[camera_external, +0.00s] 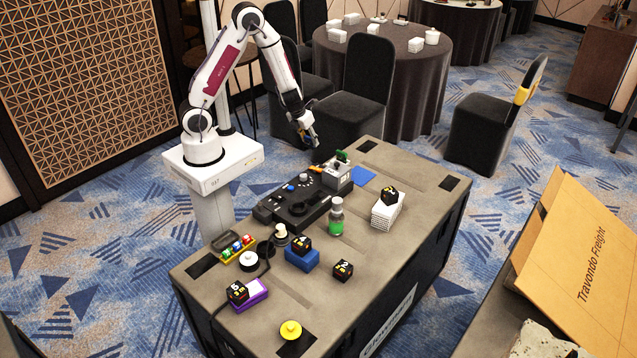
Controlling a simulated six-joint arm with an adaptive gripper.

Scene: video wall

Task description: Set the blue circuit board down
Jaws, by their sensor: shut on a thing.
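My gripper (309,140) hangs above the far left part of the case top, just behind the black console. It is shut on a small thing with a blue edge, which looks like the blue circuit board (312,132). The board is mostly hidden by the fingers and too small to make out clearly. It is held in the air, apart from the console.
The black console (294,207) with knobs lies along the case top (405,172). A green bottle (336,217), a white stack (386,211) with a black cube, and blue and purple blocks stand nearer. The case's far right part is clear.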

